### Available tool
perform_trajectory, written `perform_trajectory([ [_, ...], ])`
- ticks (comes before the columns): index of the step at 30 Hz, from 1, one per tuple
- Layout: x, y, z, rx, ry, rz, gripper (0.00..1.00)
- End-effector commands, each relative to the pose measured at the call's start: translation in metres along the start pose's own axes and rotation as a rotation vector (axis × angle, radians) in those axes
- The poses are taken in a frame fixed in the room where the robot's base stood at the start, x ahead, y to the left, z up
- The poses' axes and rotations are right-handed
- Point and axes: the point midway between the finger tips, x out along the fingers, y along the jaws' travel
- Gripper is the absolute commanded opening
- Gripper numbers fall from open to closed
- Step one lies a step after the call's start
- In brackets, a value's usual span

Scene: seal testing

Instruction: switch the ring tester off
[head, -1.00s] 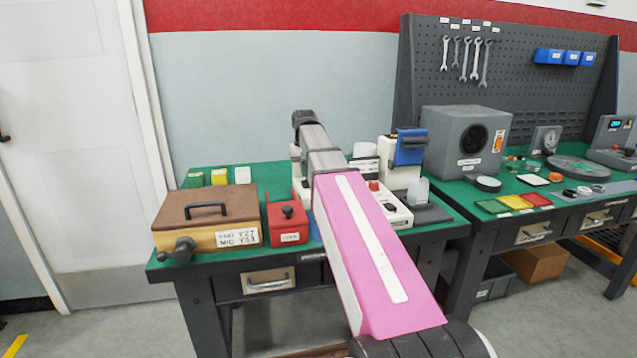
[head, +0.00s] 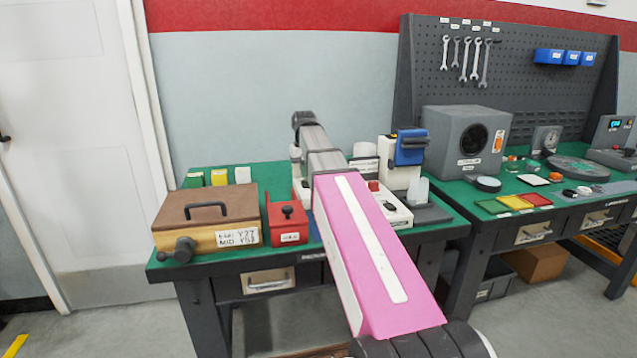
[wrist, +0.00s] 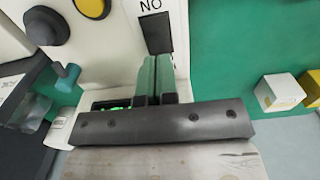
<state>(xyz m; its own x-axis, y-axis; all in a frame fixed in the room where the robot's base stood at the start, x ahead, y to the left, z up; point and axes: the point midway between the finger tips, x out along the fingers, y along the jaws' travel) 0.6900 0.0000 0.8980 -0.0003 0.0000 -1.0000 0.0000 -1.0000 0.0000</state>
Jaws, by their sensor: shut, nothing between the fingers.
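A white machine, which I take to be the ring tester, stands on the green-topped bench (head: 450,231), partly hidden behind my pink arm; its front right part (head: 397,213) shows a black knob. In the wrist view the white panel (wrist: 110,45) carries a black knob (wrist: 45,25), a yellow button (wrist: 93,8) and a dark rectangular switch or slot (wrist: 158,32) below a label reading "NO". A green-lit spot (wrist: 112,104) is partly covered. My gripper (wrist: 157,58) is shut and empty, its tips just below the dark rectangle. I cannot tell whether they touch it.
A wooden box with a brown lid (head: 206,205) and a red box (head: 287,222) stand left of my arm. A blue-and-white device (head: 408,150) stands right of it. In the wrist view, small white (wrist: 280,92) and yellow blocks lie on green at the right.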

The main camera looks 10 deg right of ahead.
Motion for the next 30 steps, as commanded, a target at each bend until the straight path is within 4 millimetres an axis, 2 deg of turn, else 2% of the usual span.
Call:
perform_trajectory([
  [30, 0.013, 0.000, 0.000, 0.000, 0.000, 0.000, 0.00],
])
